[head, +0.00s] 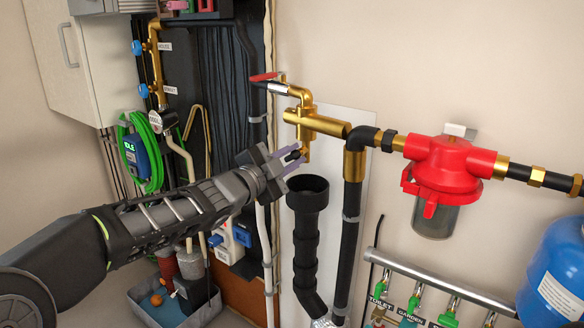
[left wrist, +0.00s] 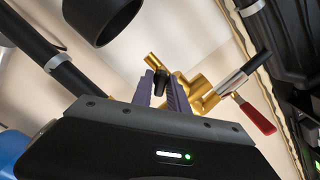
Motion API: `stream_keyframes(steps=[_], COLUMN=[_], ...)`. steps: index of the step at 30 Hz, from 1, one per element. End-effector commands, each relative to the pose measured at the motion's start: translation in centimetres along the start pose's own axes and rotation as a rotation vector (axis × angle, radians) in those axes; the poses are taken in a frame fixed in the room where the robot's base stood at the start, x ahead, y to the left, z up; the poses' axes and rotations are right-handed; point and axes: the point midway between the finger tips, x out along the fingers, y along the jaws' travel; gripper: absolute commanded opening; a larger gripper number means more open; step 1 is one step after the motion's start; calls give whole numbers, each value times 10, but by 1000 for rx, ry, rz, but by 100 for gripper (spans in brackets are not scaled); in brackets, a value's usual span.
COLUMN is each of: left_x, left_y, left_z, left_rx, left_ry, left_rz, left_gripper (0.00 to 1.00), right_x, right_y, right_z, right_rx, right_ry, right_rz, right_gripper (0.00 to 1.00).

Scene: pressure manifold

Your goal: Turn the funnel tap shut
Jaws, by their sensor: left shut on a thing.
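The funnel tap (head: 295,155) is a small tap with a black handle, under the brass pipe and above the black funnel (head: 307,186). My left gripper (head: 290,158) reaches in from the left, its purple fingers on either side of the black handle. In the left wrist view the black handle (left wrist: 160,80) sits between the fingertips of the left gripper (left wrist: 162,86), which is shut on it. The fingers hide part of the tap. My right gripper is not in view.
A red-handled lever (head: 264,77) is on the brass pipe (head: 318,122) above the tap. A red filter housing (head: 446,166) hangs to the right. A manifold with green taps (head: 415,298) is lower right. A black downpipe (head: 350,215) stands right of the funnel.

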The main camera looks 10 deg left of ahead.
Motion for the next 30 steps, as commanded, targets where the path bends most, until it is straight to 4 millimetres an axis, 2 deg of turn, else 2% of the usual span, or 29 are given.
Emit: stream_keyframes(steps=[3,15,21,30], left_x=[0,0,0,0], left_y=[4,4,4,3], left_z=[3,3,2,2], left_rx=[112,459,569,628], left_ry=[-1,-2,-2,-2], left_rz=[-1,1,1,2], left_gripper=[0,0,0,0], right_x=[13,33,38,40], right_y=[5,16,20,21], right_z=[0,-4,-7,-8], right_rx=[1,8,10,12], right_ry=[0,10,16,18], right_rz=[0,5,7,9], right_gripper=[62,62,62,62])
